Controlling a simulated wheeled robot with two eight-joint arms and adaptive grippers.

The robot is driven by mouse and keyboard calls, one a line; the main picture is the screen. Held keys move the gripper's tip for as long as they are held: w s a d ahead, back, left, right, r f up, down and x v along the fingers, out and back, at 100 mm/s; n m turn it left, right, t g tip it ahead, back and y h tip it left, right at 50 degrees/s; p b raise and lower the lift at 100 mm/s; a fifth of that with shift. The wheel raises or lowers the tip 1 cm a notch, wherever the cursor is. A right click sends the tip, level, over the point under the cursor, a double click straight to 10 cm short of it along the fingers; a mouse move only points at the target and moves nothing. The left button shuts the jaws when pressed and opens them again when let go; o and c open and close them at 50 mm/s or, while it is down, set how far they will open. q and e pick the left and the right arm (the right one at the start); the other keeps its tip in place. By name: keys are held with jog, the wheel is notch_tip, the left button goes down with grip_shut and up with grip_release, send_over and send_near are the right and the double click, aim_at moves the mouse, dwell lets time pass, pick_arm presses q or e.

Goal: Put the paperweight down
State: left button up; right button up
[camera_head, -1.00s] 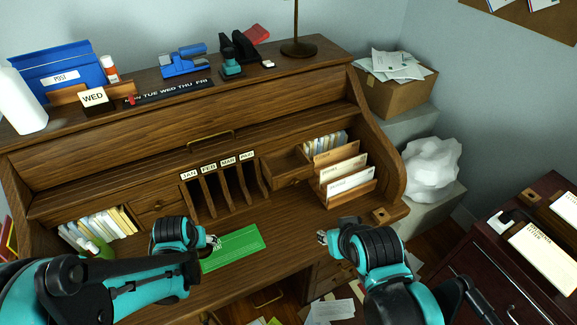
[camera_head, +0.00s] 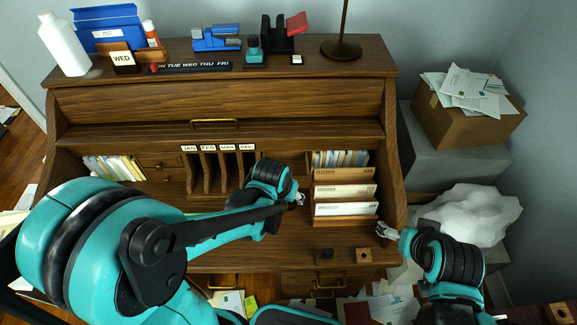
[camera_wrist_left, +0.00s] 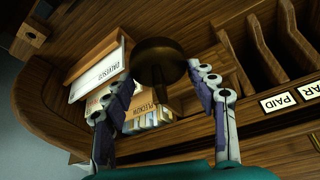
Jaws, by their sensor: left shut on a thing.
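The paperweight (camera_wrist_left: 160,62) is a dark brown rounded piece between the fingers of my left gripper (camera_wrist_left: 162,85) in the left wrist view. The gripper is shut on it. In the head view my left gripper (camera_head: 299,199) is over the desk, just left of the letter sorter, and the paperweight cannot be made out there. My right gripper (camera_head: 385,231) is at the desk's right front edge. Nothing shows in it, and its finger gap is too small to judge.
The letter sorter (camera_head: 345,224) holds several envelopes at the desk's right. A small dark block (camera_head: 327,253) and a wooden block with a hole (camera_head: 363,256) sit near the front edge. Labelled slots (camera_head: 227,172) stand behind my left forearm. Papers (camera_head: 390,308) lie on the floor.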

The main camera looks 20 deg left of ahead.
pick_arm(q)
jog(key=w+a+b, duration=0.1)
jog(key=w, duration=0.4)
jog(key=w+a+f+b, duration=0.1)
jog(key=w+a, duration=0.1)
jog(key=w, duration=0.3)
jog(key=w+a+f+b, duration=0.1)
jog(key=w, duration=0.4)
jog(key=shift+w+a+f, duration=0.2)
jog(key=shift+w+a, duration=0.15)
jog(key=shift+a, duration=0.05)
jog(key=shift+f+b, duration=0.35)
jog(key=shift+f, duration=0.55)
notch_tip(320, 180, down, 3)
jog(key=shift+w+f+b, duration=0.15)
jog(key=shift+b, duration=0.65)
